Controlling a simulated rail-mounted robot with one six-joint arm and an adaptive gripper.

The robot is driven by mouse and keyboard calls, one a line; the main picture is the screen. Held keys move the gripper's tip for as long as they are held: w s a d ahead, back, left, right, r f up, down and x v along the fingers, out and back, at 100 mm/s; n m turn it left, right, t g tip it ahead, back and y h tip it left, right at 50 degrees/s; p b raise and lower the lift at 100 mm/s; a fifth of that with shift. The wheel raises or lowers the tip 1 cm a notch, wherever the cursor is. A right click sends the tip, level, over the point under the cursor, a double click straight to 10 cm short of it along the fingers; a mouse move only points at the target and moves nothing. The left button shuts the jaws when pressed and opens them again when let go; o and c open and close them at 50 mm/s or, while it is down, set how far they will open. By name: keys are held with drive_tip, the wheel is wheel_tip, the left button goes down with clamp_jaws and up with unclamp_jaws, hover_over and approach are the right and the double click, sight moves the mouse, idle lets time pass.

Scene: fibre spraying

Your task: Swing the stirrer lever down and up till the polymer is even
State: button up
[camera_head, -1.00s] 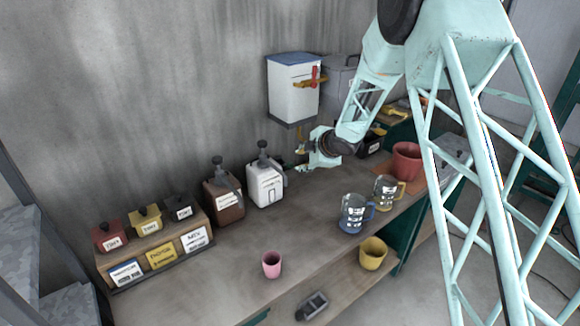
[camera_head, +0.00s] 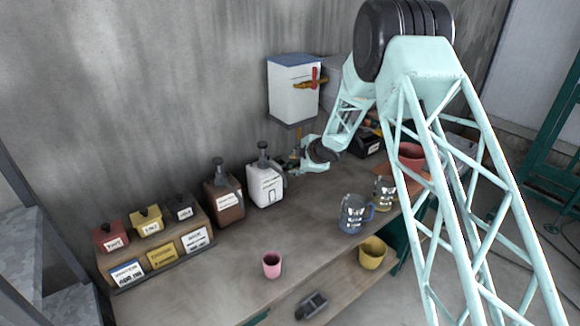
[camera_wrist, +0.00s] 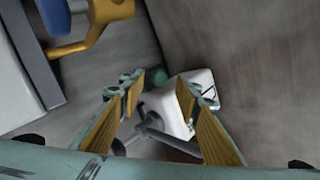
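A white canister (camera_head: 265,184) with a dark grey top and a handle stands on the bench against the wall. My gripper (camera_head: 293,165) is just to its right, at about the height of its top. In the wrist view, my gripper (camera_wrist: 160,90) has its two yellow-lined fingers spread apart. The white canister (camera_wrist: 178,112) shows between and beyond them. A dark grey lever (camera_wrist: 165,138) crosses in front of the canister, and a small green knob (camera_wrist: 154,77) shows near the left fingertip. I cannot tell whether a finger touches the lever. The polymer is not visible.
A brown canister (camera_head: 224,198) stands left of the white one. Two glass mugs, one a blue mug (camera_head: 352,215), and a pink cup (camera_head: 272,264) stand toward the front. The bench middle is clear.

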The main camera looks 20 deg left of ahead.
sight(291, 165)
drive_tip(key=shift+p+x, duration=0.5)
drive_tip(key=shift+x, duration=2.3)
clamp_jaws()
